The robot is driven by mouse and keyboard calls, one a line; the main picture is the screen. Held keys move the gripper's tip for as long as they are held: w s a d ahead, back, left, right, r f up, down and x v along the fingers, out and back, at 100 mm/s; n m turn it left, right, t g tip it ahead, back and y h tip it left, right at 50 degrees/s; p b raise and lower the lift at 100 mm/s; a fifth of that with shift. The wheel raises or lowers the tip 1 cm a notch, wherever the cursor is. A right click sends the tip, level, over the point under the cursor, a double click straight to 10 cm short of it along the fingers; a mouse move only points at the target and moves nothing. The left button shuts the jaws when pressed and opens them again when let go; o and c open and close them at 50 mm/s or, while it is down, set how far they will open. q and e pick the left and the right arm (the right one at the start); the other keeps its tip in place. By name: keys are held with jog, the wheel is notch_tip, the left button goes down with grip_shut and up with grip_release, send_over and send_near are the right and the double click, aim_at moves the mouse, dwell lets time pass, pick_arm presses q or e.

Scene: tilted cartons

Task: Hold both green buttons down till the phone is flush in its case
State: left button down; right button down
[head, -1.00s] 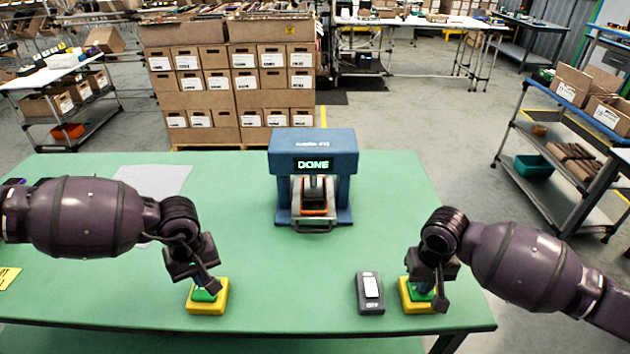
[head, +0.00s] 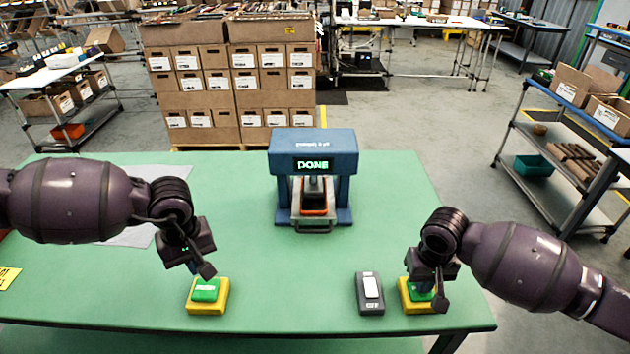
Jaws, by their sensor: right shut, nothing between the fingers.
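The blue press (head: 313,150) stands at the back middle of the table, and its display reads DONE. An orange-edged case (head: 314,211) lies in the press under the ram; the phone is too small and dark to make out. The left green button (head: 206,290) on its yellow base is uncovered. My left gripper (head: 204,268) hovers just above and behind it, apart from it; its jaw opening is unclear. My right gripper (head: 437,297) is shut and empty, its tip down at the right green button (head: 420,291), partly hiding it.
A dark grey switch box (head: 369,293) with a white rocker stands just left of the right button. A pale sheet (head: 140,235) lies behind my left arm, and a yellow label (head: 8,277) lies at the left edge.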

jog(key=shift+r+p, duration=2.3)
jog(key=shift+p, duration=0.7)
jog(key=shift+r, duration=1.15)
